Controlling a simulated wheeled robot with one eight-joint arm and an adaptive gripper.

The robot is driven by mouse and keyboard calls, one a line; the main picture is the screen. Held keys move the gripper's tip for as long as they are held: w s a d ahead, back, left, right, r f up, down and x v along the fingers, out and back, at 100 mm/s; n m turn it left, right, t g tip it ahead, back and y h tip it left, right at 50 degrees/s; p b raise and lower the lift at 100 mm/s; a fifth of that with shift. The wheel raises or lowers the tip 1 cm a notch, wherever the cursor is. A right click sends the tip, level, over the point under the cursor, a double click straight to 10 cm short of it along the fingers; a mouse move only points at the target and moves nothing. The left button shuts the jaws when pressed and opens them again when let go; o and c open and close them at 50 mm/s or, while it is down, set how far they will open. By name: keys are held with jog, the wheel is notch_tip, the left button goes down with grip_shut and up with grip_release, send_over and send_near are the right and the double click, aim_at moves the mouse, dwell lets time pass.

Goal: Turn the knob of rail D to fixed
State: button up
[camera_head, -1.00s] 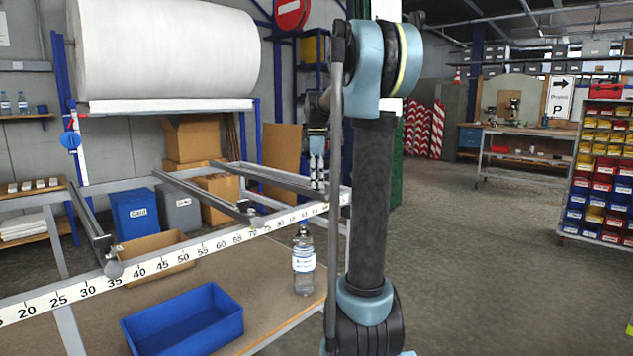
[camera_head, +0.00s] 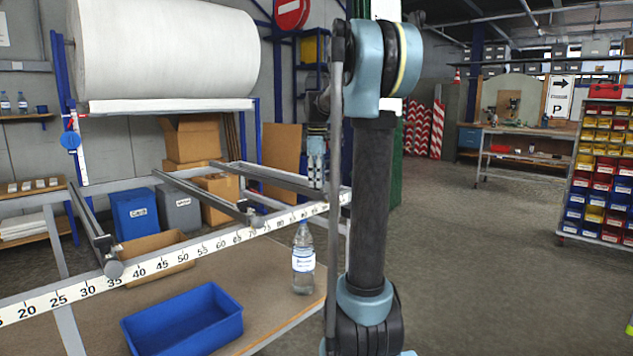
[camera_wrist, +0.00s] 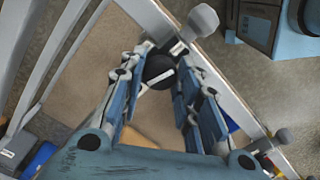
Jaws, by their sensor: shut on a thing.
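A black round knob (camera_wrist: 157,72) with a white pointer bar shows in the wrist view, between the fingers of my gripper (camera_wrist: 162,58). The fingers are shut on its sides. In the head view my gripper (camera_head: 316,180) points down at the far right end of the frame, partly behind my own arm, and the knob is hidden there. Grey rails cross the frame, among them a left rail (camera_head: 92,230), a middle rail (camera_head: 205,195) and a right rail (camera_head: 275,178). No rail letter or knob marking is legible.
A numbered scale bar (camera_head: 185,251) runs along the frame's front. Below are a blue bin (camera_head: 185,345), a cardboard tray (camera_head: 150,245) and a bottle (camera_head: 303,260). A large white roll (camera_head: 160,45) hangs behind.

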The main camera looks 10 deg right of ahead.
jog(key=m, duration=0.4)
jog(key=shift+m, duration=0.3)
jog(key=m, duration=0.3)
jog(key=shift+m, duration=0.4)
jog(key=m, duration=0.6)
jog(key=shift+w+m, duration=0.1)
jog(key=shift+m, duration=0.3)
jog(key=shift+a, duration=0.1)
jog(key=o, duration=1.1)
notch_tip(320, 180, up, 12)
jog(key=shift+f, duration=0.1)
